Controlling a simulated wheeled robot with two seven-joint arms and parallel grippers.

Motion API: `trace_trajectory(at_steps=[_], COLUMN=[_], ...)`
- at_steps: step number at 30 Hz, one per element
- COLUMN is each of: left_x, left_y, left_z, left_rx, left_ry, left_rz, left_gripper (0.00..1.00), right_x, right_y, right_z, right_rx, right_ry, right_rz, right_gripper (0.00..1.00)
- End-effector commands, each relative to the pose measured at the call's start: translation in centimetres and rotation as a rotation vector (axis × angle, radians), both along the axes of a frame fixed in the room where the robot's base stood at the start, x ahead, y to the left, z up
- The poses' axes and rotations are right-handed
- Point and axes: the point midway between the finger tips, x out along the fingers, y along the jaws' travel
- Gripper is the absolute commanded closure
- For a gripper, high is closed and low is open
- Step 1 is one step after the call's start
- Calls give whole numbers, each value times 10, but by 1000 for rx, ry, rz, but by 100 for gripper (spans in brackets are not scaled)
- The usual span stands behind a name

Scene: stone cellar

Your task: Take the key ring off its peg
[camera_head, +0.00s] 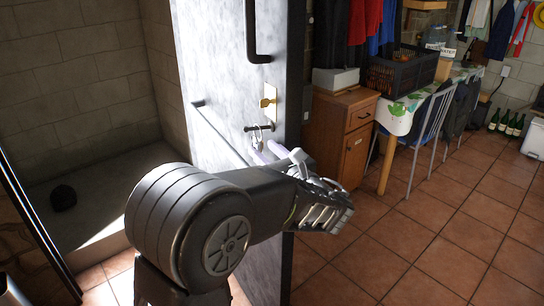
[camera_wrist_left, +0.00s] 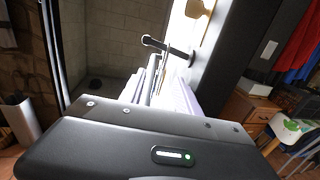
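The peg (camera_head: 258,127) is a dark bar sticking out from the pale upright panel, below a brass plate (camera_head: 268,97). It also shows in the wrist view (camera_wrist_left: 168,47). A small metallic key ring (camera_head: 257,138) hangs at the peg in the head view; its keys are too small to make out. My left gripper (camera_head: 266,150) has pale lilac fingers just below the peg, close to the hanging ring. In the wrist view its fingers (camera_wrist_left: 160,88) look apart, pointing toward the panel below the peg. Whether they touch the ring is unclear. My right gripper is in neither view.
A black handle (camera_head: 253,35) is above the brass plate. A wooden cabinet (camera_head: 340,135) stands right of the panel, beside a table (camera_head: 400,112) and a chair (camera_head: 432,125). Bottles (camera_head: 507,123) stand far right. The tiled floor (camera_head: 440,220) at right is clear.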

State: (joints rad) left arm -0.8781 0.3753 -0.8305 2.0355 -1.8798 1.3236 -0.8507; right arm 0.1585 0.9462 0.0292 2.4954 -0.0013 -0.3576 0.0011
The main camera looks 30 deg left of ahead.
Motion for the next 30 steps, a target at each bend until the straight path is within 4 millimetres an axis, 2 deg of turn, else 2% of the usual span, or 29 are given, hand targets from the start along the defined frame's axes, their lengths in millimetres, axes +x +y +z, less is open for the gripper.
trace_trajectory(at_steps=[4, 9, 19, 30], left_x=[9, 17, 18, 18], left_y=[21, 34, 36, 36], left_z=[0, 0, 0, 0], left_rx=[0, 0, -1, -1], left_ry=[0, 1, 0, 0], left_rz=[3, 1, 0, 0], left_gripper=[61, 61, 62, 92], right_x=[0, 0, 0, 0], right_y=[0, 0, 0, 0], right_z=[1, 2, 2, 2], right_rx=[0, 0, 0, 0], right_ry=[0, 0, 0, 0], right_rz=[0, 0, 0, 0], right_gripper=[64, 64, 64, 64])
